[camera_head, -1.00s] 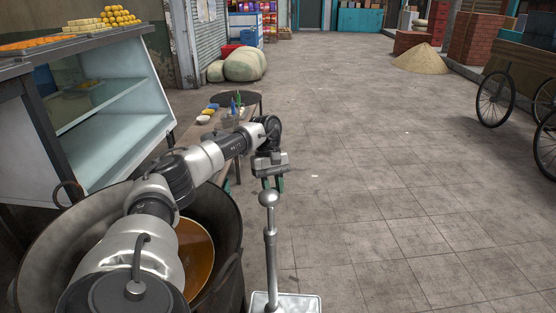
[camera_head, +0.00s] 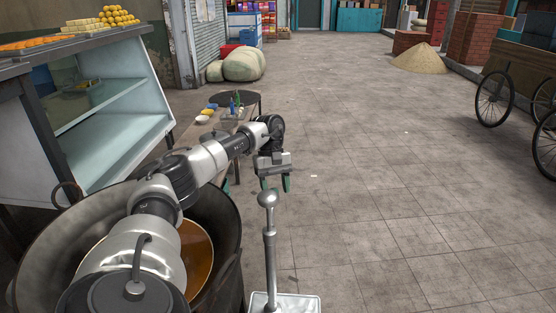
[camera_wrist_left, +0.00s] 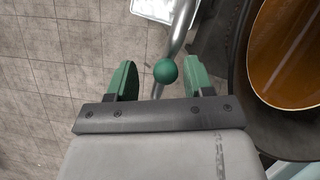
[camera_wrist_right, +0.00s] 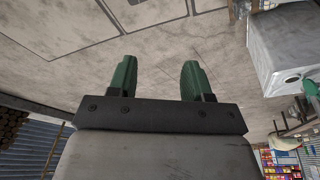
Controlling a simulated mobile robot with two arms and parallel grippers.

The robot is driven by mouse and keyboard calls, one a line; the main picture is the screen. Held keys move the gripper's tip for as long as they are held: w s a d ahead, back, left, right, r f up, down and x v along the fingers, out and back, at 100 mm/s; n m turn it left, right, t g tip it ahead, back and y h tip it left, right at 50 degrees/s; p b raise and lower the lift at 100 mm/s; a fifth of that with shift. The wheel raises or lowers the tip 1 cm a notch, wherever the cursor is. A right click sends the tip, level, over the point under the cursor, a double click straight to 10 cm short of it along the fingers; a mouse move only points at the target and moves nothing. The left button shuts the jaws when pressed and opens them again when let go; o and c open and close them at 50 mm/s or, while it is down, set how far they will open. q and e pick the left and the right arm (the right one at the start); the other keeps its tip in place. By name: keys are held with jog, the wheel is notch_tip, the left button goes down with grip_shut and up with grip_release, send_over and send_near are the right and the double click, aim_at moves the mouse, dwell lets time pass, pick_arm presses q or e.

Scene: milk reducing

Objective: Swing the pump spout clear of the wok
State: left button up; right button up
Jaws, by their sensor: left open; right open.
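The wok (camera_head: 229,222) stands at the lower left of the head view, partly hidden under my left arm, with brown liquid (camera_head: 200,250) in it. The pump (camera_head: 269,245) is an upright metal post with a rounded top, just right of the wok. In the left wrist view a curved metal tube of the pump (camera_wrist_left: 183,30) runs beside the wok (camera_wrist_left: 236,90). A green ball knob (camera_wrist_left: 166,71) shows between the fingertips of my left gripper (camera_wrist_left: 162,82). That gripper (camera_head: 275,184) is open, above and behind the post's top. My right gripper (camera_wrist_right: 158,78) is open and empty.
A glass display counter (camera_head: 115,135) stands at the left behind the wok. A low table (camera_head: 250,107) with small items is beyond my left arm. The tiled floor (camera_head: 390,220) to the right is clear up to a wheeled cart (camera_head: 494,98).

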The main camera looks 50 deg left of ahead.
pick_arm(q)
jog(key=shift+a+r, duration=0.1)
jog(key=shift+r, duration=0.1)
jog(key=v, duration=0.2)
jog(key=shift+w+a+r, duration=0.1)
jog(key=shift+r, duration=0.15)
jog(key=p+v, duration=0.1)
jog(key=v, duration=0.7)
jog(key=shift+p, duration=0.35)
pick_arm(e)
notch_tip(320, 180, down, 6)
jog(key=shift+r, duration=0.15)
pick_arm(q)
jog(key=shift+w+a, duration=0.1)
pick_arm(e)
jog(key=shift+s, duration=0.1)
